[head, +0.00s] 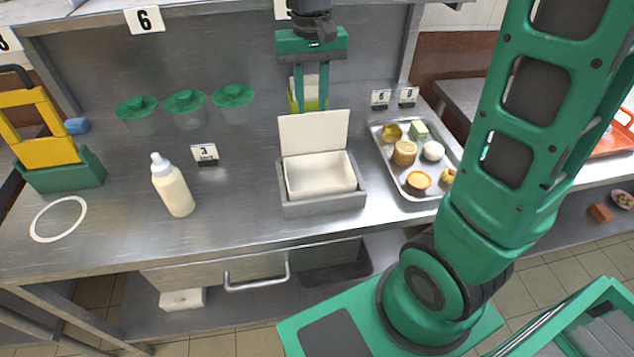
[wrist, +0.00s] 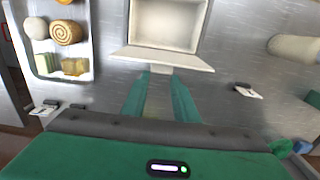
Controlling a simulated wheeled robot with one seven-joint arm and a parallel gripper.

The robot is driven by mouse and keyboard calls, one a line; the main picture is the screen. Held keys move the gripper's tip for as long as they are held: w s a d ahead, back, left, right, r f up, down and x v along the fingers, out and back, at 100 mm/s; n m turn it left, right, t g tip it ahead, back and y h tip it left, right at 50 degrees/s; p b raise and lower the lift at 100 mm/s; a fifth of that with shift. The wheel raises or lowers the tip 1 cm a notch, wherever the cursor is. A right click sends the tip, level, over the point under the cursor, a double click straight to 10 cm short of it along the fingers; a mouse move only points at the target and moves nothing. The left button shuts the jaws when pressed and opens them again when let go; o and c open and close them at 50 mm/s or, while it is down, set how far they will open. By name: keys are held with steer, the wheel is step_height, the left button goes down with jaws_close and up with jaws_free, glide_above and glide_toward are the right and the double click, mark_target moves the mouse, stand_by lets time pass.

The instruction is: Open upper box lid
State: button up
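A white box (head: 318,176) sits in a grey outer tray (head: 322,205) on the steel counter. Its white lid (head: 313,132) is open and stands up along the back edge, leaving the empty-looking interior visible. In the wrist view the lid (wrist: 162,58) shows as a pale slab beside the box opening (wrist: 168,22). My gripper (head: 312,108) is behind the lid, fingers pointing down and spread apart, with nothing seen between them. In the wrist view the fingertips (wrist: 160,76) lie close to the lid's outer side; I cannot tell whether they touch it.
A metal tray (head: 410,196) of pastries stands right of the box. A white squeeze bottle (head: 173,186) and a number card (head: 205,153) stand left. Green-lidded containers (head: 185,108) line the back. A yellow-green container (head: 308,92) is behind my gripper. The counter between bottle and box is clear.

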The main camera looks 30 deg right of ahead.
steer(key=shift+w+d, duration=0.1)
steer(key=shift+w, duration=0.35)
jaws_close()
steer(key=shift+w+d, duration=0.1)
steer(key=shift+w, duration=0.35)
steer(key=shift+w+d+f, duration=0.1)
steer(key=shift+w+d, duration=0.05)
steer(key=shift+w, duration=0.25)
steer(key=o, duration=0.5)
jaws_free()
step_height(320, 180, up, 9)
stand_by(0.7)
